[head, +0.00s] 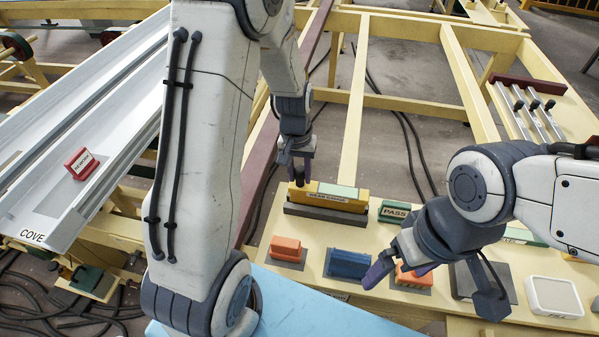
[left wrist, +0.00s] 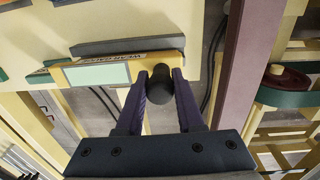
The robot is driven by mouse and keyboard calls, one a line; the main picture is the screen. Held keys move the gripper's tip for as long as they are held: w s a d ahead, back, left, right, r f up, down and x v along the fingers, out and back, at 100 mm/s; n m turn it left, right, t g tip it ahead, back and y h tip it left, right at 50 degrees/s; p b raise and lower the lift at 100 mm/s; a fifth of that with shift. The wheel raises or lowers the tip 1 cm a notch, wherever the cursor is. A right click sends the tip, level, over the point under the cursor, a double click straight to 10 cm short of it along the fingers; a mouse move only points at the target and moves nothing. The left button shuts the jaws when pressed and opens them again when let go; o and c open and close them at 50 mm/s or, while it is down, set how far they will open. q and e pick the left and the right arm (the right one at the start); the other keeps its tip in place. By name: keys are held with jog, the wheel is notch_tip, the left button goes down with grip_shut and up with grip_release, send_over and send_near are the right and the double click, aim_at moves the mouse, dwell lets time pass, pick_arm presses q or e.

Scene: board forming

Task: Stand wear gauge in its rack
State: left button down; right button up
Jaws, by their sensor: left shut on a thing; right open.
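The wear gauge (head: 345,198) is a yellow, labelled block with a pale green panel (left wrist: 97,75). My left gripper (head: 299,176) is shut on its dark round knob (left wrist: 161,84) at the gauge's left end in the head view. The grey rack (head: 325,214) shows just below and in front of the gauge there, and as a grey bar (left wrist: 130,45) beside it in the left wrist view. I cannot tell whether the gauge's lower edge is inside the rack. My right gripper (head: 388,266) is open and empty, low by the blue and orange blocks.
An orange block (head: 286,248), a blue block (head: 348,264) and another orange block (head: 413,277) stand on the pale board. A green PASS block (head: 394,210) is close right of the gauge. A white tray (head: 554,296) lies at right. A red REWORK block (head: 82,163) lies on a white channel at left.

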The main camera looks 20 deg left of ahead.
pick_arm(q)
jog(key=shift+f+b, duration=0.7)
jog(key=shift+f, duration=0.3)
jog(key=shift+c, duration=2.3)
grip_release()
jog(key=shift+r, duration=0.1)
jog(key=r, duration=0.3)
jog(key=r+b, duration=0.1)
jog(key=r, duration=0.6)
jog(key=shift+a+r, duration=0.2)
jog(key=shift+a, duration=0.05)
jog(key=s+d+r+m+b, duration=0.15)
jog(key=s+d+m, duration=0.25)
jog(key=s+d, duration=0.55)
jog(key=s+d+f+m+b, duration=0.1)
jog(key=s+d+m, duration=0.4)
jog(key=s, duration=0.7)
jog(key=shift+s+d+f, duration=0.15)
jog(key=shift+d+f, duration=0.15)
jog(key=shift+d, duration=0.65)
